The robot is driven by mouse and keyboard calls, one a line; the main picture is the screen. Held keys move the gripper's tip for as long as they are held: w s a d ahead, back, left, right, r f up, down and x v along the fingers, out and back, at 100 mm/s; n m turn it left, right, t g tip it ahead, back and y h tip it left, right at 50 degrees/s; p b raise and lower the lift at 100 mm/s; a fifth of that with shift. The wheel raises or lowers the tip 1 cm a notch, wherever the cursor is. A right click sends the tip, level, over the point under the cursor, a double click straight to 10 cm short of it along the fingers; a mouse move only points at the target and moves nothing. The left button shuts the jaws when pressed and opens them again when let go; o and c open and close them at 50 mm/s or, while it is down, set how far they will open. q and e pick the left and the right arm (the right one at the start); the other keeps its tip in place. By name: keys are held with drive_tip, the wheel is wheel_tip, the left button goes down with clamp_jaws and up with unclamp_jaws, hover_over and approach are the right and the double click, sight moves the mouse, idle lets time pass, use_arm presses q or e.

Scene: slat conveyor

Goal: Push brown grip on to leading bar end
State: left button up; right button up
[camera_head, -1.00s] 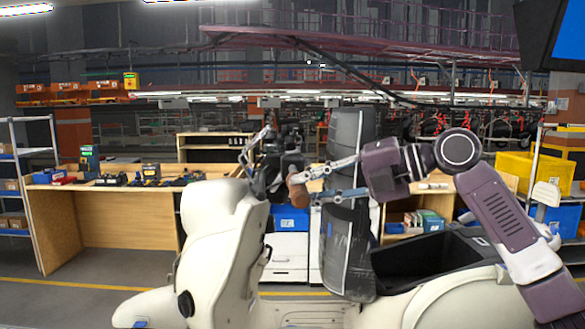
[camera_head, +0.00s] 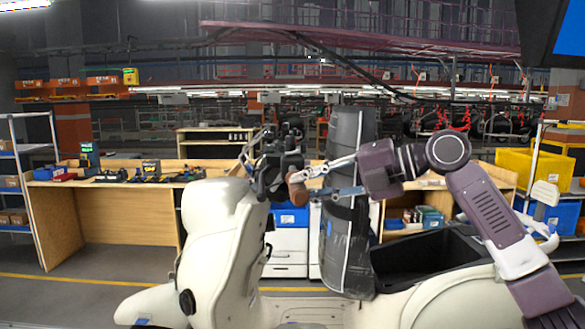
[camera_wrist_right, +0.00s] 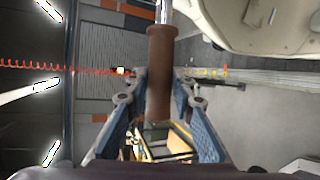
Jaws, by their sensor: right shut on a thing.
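The brown grip (camera_wrist_right: 160,65) is held between the blue-grey fingers of my right gripper (camera_wrist_right: 158,98). In the wrist view it lines up with a bright metal bar end (camera_wrist_right: 163,10). The bar meets the flanged end of the grip; how deep it sits inside is hidden. In the head view the brown grip (camera_head: 297,187) is beside the dark handlebar controls (camera_head: 278,160) of a cream scooter (camera_head: 215,235). My right gripper (camera_head: 308,182) reaches it from the right, shut on it. My left gripper is not in view.
A dark upright panel (camera_head: 345,235) stands just behind my right gripper. The open black scooter compartment (camera_head: 430,260) lies below my right arm. A wooden workbench (camera_head: 110,225) stands at the back left, and a yellow crate (camera_head: 545,170) at the right.

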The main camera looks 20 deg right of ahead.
idle(0.4)
drive_tip(key=shift+w+d+p, duration=0.25)
drive_tip(key=shift+w+p, duration=0.65)
drive_tip(key=shift+w, duration=0.2)
drive_tip(key=shift+w+r, duration=0.15)
drive_tip(key=shift+w+d+p, duration=0.2)
drive_tip(key=shift+w+p, duration=0.7)
drive_tip(key=shift+p, duration=0.1)
drive_tip(key=shift+w, duration=0.1)
